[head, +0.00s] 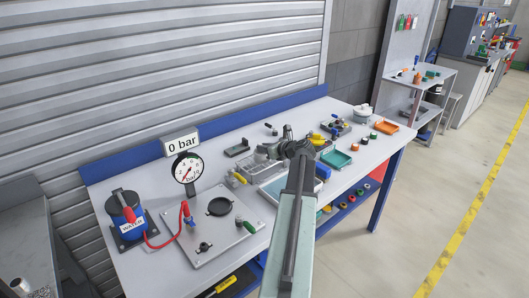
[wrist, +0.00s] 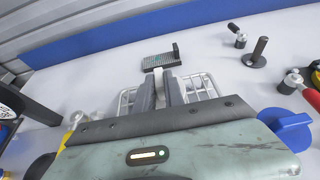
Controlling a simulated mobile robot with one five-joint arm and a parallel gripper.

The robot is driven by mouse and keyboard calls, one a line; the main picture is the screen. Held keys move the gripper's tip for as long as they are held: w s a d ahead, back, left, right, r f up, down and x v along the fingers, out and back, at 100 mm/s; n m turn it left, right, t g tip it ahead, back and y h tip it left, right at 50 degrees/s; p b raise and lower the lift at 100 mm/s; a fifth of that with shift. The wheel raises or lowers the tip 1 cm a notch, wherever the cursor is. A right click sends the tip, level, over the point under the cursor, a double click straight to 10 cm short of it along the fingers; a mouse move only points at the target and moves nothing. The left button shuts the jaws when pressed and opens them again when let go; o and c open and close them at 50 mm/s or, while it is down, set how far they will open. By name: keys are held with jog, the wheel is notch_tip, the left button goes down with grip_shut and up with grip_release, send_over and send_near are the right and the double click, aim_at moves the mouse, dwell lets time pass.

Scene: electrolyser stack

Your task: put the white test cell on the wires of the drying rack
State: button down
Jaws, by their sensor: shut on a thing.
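My gripper (wrist: 168,92) is in the middle of the wrist view, its grey fingers pointing away toward the blue back strip. It is shut on a narrow pale piece, the white test cell (wrist: 158,77), mostly hidden between the fingers. The pale wires of the drying rack (wrist: 205,87) show on both sides of the fingers, so my gripper is over the rack. I cannot tell whether the cell touches the wires. In the head view my arm hides most of the gripper and the cell.
A dark plate with a teal grid and an upright end (wrist: 160,58) lies beyond the rack. Dark-handled tools (wrist: 258,52) stand to the right. In the head view, a gauge (head: 187,168) and water pump (head: 126,214) stand left; a teal tray (head: 336,159) lies right.

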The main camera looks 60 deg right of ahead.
jog(key=shift+w+a, duration=0.1)
jog(key=shift+w, duration=0.05)
jog(key=c, duration=1.8)
grip_release()
jog(key=shift+f, duration=0.1)
jog(key=shift+c, duration=0.2)
jog(key=o, duration=0.4)
jog(key=shift+r, duration=0.25)
jog(key=p+v, duration=0.4)
jog(key=v, duration=0.8)
jog(key=shift+p, duration=0.3)
